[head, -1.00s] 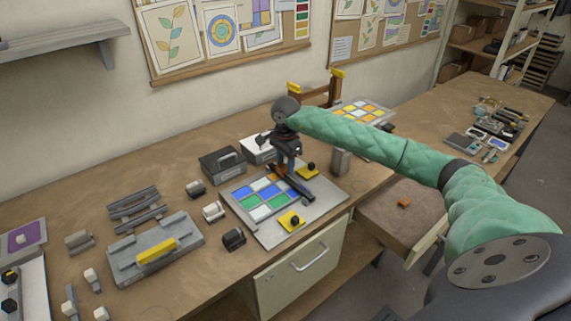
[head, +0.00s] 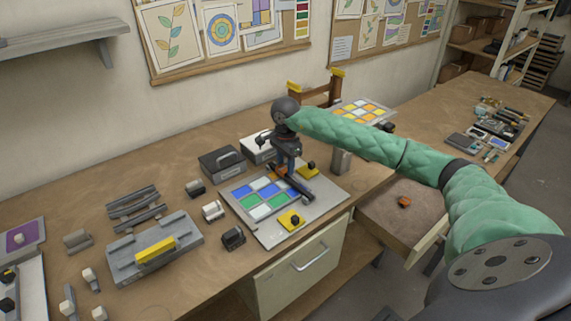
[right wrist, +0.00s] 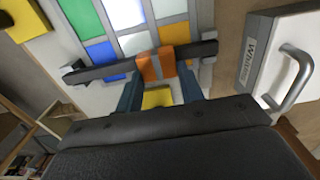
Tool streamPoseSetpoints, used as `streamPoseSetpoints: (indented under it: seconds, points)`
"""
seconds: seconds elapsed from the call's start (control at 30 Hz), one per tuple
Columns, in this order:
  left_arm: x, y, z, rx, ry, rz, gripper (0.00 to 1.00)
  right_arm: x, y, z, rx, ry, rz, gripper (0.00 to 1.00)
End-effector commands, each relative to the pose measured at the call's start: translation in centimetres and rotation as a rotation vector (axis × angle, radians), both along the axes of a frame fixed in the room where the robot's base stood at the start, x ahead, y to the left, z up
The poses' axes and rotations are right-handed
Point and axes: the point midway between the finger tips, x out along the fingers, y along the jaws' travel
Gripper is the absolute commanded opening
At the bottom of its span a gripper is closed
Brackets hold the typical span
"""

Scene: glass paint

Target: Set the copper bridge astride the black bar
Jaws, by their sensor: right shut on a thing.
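The black bar (head: 300,189) lies across a panel of coloured glass panes (head: 262,194) on the bench. It also runs across the right wrist view (right wrist: 105,70). The copper bridge (right wrist: 151,70) is between the fingertips of my right gripper (right wrist: 160,82). In the wrist view it lies across the bar, with copper showing on both sides of it. I cannot tell if it rests fully on the bar. In the head view my right gripper (head: 284,170) points down over the panel and mostly hides the bridge. My left gripper is out of view.
Yellow pads with black knobs (head: 292,220) sit by the panel. A white box with a handle (right wrist: 285,62) stands close to my gripper. An open drawer (head: 385,215) with a small orange piece (head: 404,202) lies under my arm. A grey fixture with a yellow bar (head: 155,250) is left.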

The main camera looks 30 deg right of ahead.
Motion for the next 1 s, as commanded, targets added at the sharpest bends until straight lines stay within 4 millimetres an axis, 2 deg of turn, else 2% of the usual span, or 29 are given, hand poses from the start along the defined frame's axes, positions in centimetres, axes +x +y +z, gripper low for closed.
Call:
streamPoseSetpoints:
  seconds: [0.17, 1.0]
  points:
    - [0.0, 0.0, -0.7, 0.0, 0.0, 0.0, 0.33, 0.0, 0.0, -0.8, 0.0, 0.0, 0.0, 0.15]
    - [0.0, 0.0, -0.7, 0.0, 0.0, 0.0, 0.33, 0.0, 0.0, 0.5, 0.0, 0.0, 0.0, 0.15]
